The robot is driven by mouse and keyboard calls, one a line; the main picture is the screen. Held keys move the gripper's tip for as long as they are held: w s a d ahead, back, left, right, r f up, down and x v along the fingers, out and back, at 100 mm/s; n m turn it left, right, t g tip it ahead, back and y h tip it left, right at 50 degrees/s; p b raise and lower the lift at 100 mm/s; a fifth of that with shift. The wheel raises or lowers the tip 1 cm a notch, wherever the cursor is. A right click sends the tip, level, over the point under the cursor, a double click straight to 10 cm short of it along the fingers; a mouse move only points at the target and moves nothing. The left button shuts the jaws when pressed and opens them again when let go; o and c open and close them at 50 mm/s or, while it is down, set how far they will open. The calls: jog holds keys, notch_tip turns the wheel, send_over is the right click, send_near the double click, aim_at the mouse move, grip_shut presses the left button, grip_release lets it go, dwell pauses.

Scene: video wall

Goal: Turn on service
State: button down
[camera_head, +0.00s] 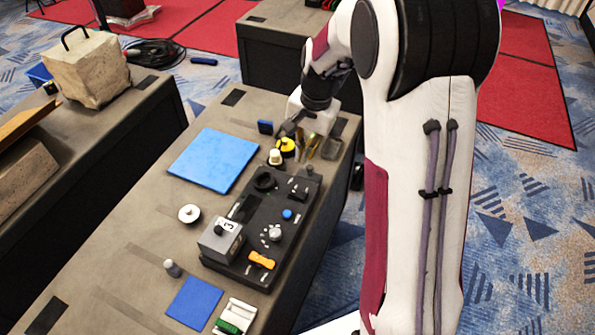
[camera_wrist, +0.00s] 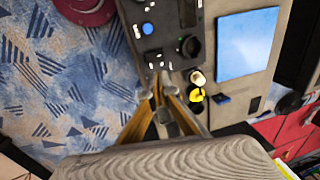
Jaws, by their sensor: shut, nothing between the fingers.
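A black control panel (camera_head: 246,212) lies on the grey table; its far part shows in the wrist view (camera_wrist: 170,22). It carries a blue button (camera_head: 287,214), a grey knob (camera_head: 273,233), an orange handle (camera_head: 262,261), a black round dial (camera_head: 264,181) and a small switch (camera_head: 298,189). A grey box with a marked face (camera_head: 221,240) sits at its near left. No label reading "service" is legible. My gripper (camera_wrist: 161,84) is shut and empty, just beyond the panel's far end. It is apart from the controls; the arm partly hides it in the head view.
A yellow-and-black piece (camera_head: 287,146) and a cream knob-like piece (camera_head: 275,157) stand close to my gripper. A large blue mat (camera_head: 214,160), white disc (camera_head: 189,213), small blue mat (camera_head: 194,302) and white tray with a green piece (camera_head: 236,316) lie on the table.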

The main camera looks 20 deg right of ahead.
aim_at(297, 193)
jog(key=f, duration=0.4)
jog(key=w+a+f, duration=0.1)
jog(key=f, duration=0.8)
jog(key=shift+w+a+f, duration=0.25)
jog(key=shift+f, duration=0.05)
jog(key=shift+w+a+f, duration=0.2)
jog(key=shift+w+f, duration=0.05)
jog(key=shift+f, duration=0.2)
jog(key=shift+s+d, duration=0.1)
jog(key=shift+s, duration=0.05)
jog(key=shift+s+d+r, duration=0.2)
jog(key=shift+s+d, duration=0.25)
dwell(0.3)
dwell(0.4)
